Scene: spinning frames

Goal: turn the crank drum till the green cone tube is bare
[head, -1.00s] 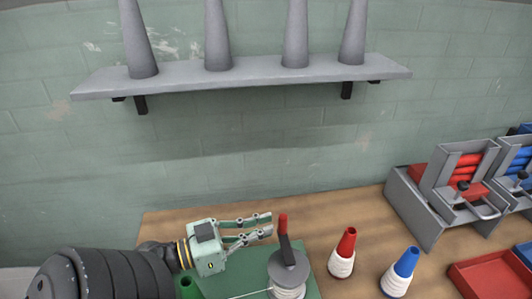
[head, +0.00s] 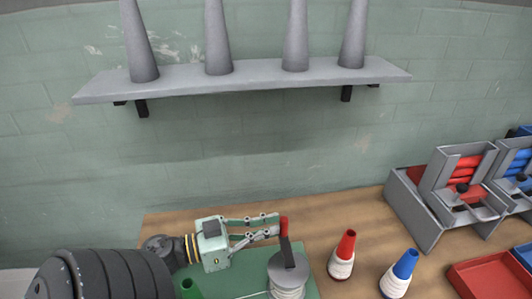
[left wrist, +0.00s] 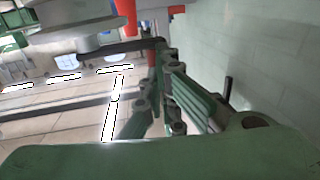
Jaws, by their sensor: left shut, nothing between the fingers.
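The crank drum (head: 287,273) stands on a green base (head: 238,282) near the bottom of the head view, with white thread wound on it. Its dark crank arm rises to a red handle (head: 284,227), which also shows at the top of the left wrist view (left wrist: 125,16). The green cone tube (head: 188,289) is cut off by the lower edge; whether it carries thread is hidden. A white thread runs left from the drum. My left gripper (head: 277,224) is shut and empty, its fingertips beside the red handle; contact is unclear. My right gripper is not in view.
A red cone (head: 346,247) and a blue cone (head: 405,265), both wound with white thread, stand right of the drum. Grey racks (head: 425,190) and a red tray (head: 487,277) are farther right. A shelf (head: 245,82) with grey cones hangs on the wall above.

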